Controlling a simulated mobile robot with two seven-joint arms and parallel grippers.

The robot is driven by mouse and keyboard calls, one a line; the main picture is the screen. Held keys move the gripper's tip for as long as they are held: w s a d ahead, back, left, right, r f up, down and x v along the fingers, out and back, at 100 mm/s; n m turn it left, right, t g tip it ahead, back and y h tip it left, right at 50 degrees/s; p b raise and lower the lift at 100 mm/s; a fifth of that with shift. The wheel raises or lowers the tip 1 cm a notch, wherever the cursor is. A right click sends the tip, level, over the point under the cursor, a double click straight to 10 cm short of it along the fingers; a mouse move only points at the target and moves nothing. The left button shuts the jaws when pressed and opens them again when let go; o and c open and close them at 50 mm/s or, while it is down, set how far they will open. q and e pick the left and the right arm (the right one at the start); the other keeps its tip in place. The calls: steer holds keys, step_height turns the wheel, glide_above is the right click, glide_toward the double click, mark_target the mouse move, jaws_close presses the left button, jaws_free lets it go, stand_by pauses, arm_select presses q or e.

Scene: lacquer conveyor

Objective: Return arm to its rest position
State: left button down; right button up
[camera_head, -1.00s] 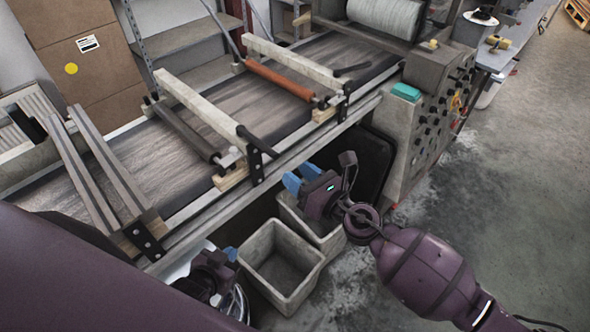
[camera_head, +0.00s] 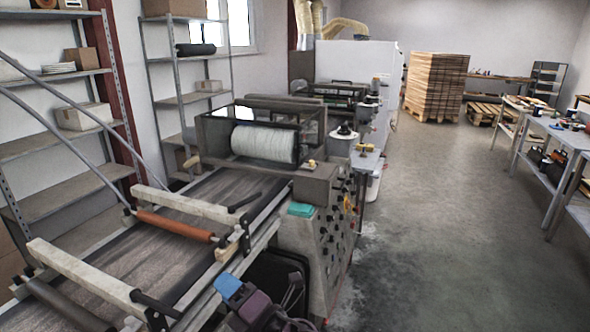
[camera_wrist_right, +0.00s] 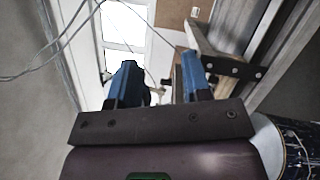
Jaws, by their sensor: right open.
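My right gripper (camera_head: 230,289) shows at the bottom of the head view, its blue fingertips beside the front edge of the conveyor machine. In the right wrist view its two blue fingers (camera_wrist_right: 157,85) stand apart with nothing between them, so it is open and empty. Most of my right arm is below the head view's edge. My left gripper is not in view.
The conveyor (camera_head: 134,243) carries an orange roller (camera_head: 176,226) and pale crossbars. A control panel (camera_head: 318,235) with knobs stands beside my right gripper. Shelves (camera_head: 187,99) line the left wall. Open concrete floor (camera_head: 435,240) lies to the right, before a workbench (camera_head: 565,134).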

steer(key=d+f+m+t+h, duration=0.1)
steer(key=d+f+m+h, duration=0.2)
steer(key=d+m, duration=0.5)
steer(key=s+d+f+m+t+h, duration=0.1)
steer(key=d+f+m+t+h, duration=0.2)
steer(key=d+m, duration=0.5)
steer(key=d+f+m+h, duration=0.4)
steer(key=d+m, duration=0.4)
steer(key=s+d+f+m+g+h, duration=0.2)
steer(key=s+d+f+m, duration=0.1)
steer(key=s+d+f, duration=0.4)
steer(key=s+d+f+m+g+h+b, duration=0.1)
steer(key=s+d+f+m+g+h, duration=0.1)
steer(key=s+d+f, duration=0.5)
steer(key=s+d+m+h, duration=0.1)
steer(key=s+d, duration=0.1)
steer(key=s, duration=0.3)
steer(key=shift+s+d+f+m+h, duration=0.15)
steer(key=shift+d+f+m+h, duration=0.15)
steer(key=shift+m, duration=0.1)
